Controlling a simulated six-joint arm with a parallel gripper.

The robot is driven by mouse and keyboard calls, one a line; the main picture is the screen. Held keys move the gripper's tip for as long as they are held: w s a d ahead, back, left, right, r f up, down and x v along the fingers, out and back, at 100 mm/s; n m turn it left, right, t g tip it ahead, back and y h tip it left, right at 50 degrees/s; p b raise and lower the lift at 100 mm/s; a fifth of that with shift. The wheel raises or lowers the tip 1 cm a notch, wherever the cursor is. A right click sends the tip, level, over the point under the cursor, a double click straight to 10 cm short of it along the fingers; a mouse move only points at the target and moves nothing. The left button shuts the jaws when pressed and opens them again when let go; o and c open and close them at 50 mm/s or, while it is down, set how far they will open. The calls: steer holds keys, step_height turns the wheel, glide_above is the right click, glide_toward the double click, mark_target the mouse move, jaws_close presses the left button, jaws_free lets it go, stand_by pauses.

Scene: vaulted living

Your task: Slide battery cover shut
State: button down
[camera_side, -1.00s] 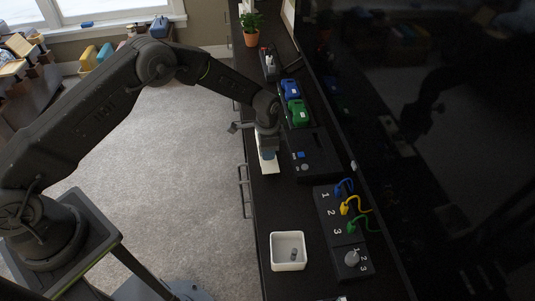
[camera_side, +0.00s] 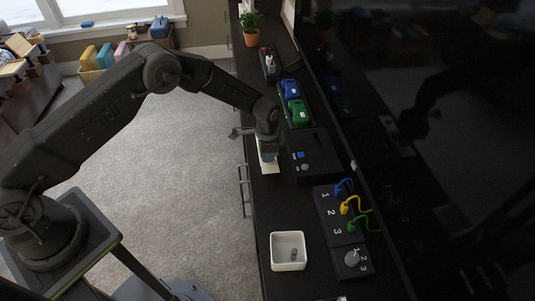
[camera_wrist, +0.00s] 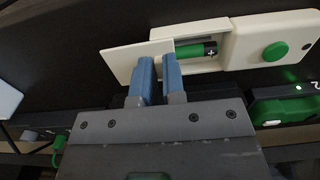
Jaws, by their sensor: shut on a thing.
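The white device (camera_wrist: 245,44) has an open battery compartment with a green and black battery (camera_wrist: 196,51) lying in it, its plus end to the right. A cream battery cover (camera_wrist: 126,58) covers the compartment's left part and leaves the battery partly exposed. A round green button (camera_wrist: 275,51) is on the device's right part. In the side view, the device (camera_side: 269,168) is mostly hidden under my gripper (camera_side: 267,157).
A black panel with a blue button (camera_side: 300,155) stands right of the device. A numbered cable panel (camera_side: 328,215) and a white bin (camera_side: 287,262) are nearer the front. The cabinet's left edge is close.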

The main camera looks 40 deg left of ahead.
stand_by(0.3)
steer(key=shift+w+a, duration=0.95)
steer(key=c, duration=1.2)
jaws_free()
step_height(320, 180, up, 14)
